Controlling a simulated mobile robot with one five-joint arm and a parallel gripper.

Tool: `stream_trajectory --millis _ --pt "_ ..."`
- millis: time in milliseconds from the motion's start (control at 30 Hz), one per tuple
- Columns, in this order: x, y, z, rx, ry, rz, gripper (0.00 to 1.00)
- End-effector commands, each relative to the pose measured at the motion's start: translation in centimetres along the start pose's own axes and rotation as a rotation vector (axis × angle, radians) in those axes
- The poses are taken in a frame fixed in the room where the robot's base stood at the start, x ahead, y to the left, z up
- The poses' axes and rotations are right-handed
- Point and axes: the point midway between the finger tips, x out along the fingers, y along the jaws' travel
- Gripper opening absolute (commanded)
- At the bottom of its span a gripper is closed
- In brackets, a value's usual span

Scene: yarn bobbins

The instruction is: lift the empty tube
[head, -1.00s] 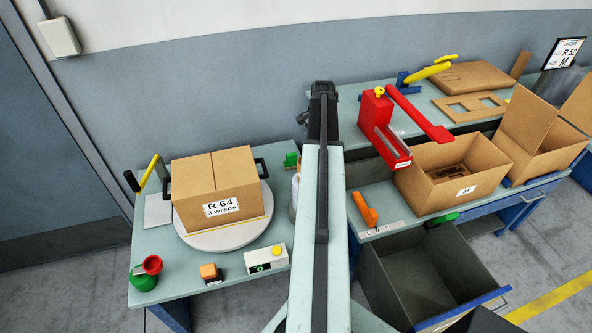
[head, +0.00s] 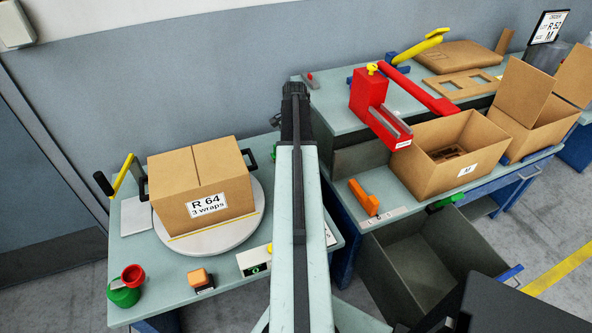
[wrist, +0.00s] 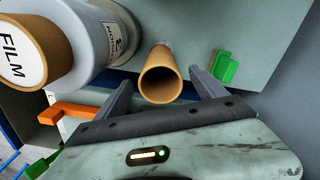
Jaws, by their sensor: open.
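The empty tube (wrist: 160,76) is a brown cardboard tube in the wrist view. Its open, hollow end faces the camera, and its far end reaches the pale green table top. My gripper (wrist: 163,88) is open, with one dark finger on each side of the tube. I see a gap at the right finger; contact at the left is hard to judge. In the head view my arm's dark end (head: 296,105) hides the tube and the fingers.
In the head view a carton (head: 203,185) sits on a round turntable (head: 188,243) left of my arm. A red sealer (head: 369,97) stands right.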

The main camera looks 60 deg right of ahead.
Motion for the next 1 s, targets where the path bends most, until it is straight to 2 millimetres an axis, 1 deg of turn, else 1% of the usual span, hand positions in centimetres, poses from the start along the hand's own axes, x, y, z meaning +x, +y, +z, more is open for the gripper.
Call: stream_trajectory --millis 33,133,200,300,367,633,700,900,933,967,1000 --pt "1.0 0.0 0.0 0.0 0.0 0.0 0.81" --pt "2.4 0.0 -0.1 0.001 0.0 0.0 0.81" --pt "2.7 0.0 -0.1 0.001 0.0 0.0 0.81" --pt "2.5 0.1 -0.1 0.001 0.0 0.0 0.81" --pt "3.0 0.0 -0.1 0.001 0.0 0.0 0.81" --pt "7.5 0.0 -0.2 0.002 0.0 0.0 0.81" --pt "7.9 0.0 -0.2 0.002 0.0 0.0 0.81" --pt "7.5 0.0 -0.3 0.003 0.0 0.0 0.81" --pt "7.5 0.0 -0.3 0.003 0.0 0.0 0.75" --pt "7.5 0.0 -0.3 0.003 0.0 0.0 0.67" --pt "7.5 0.0 -0.3 0.003 0.0 0.0 0.56"
